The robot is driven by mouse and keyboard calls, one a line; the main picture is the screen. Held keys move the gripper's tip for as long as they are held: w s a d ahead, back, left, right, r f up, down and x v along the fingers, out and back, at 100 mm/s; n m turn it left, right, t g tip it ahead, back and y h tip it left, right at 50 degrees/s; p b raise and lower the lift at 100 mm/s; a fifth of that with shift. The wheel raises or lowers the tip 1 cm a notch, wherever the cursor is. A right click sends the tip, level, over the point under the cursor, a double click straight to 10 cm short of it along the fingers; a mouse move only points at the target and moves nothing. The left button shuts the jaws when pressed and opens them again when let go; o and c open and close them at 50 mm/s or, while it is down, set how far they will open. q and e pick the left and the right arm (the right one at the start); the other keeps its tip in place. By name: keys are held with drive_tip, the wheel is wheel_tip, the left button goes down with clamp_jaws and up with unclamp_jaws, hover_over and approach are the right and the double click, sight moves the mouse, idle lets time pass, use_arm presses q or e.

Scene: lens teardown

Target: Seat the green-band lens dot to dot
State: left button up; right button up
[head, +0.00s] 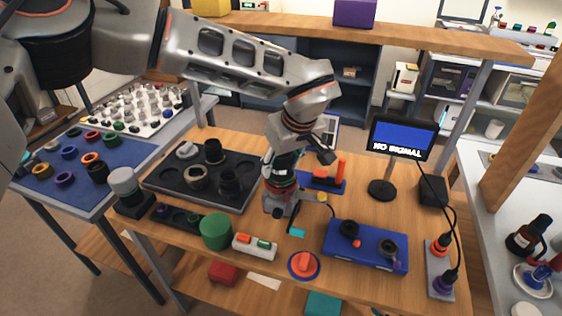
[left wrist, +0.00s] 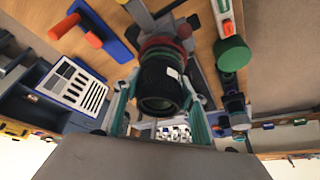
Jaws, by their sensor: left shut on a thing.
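My left gripper (head: 282,178) points down over the middle of the wooden table, beside the black tray (head: 159,188). In the left wrist view, its teal fingers (left wrist: 160,104) are shut on a black lens barrel (left wrist: 158,82) with a small white label. A reddish ring (left wrist: 162,43) shows at the barrel's far end, above a grey holder (left wrist: 142,14). The holder also shows in the head view (head: 274,205). Whether barrel and holder touch is unclear. The right gripper is not in view.
The black tray holds several dark round parts. A green cylinder (head: 215,231), a red round button (head: 304,264) and a blue box (head: 350,252) stand near the front. A monitor (head: 402,138) reads "NO SIGNAL". A blue mat (head: 60,185) bears several coloured rings.

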use_arm(q)
drive_tip(key=shift+f, duration=0.25)
idle(0.6)
drive_tip(key=o, duration=1.4)
drive_tip(key=shift+o, duration=0.2)
drive_tip(key=v, duration=1.2)
drive_tip(key=shift+s, duration=0.15)
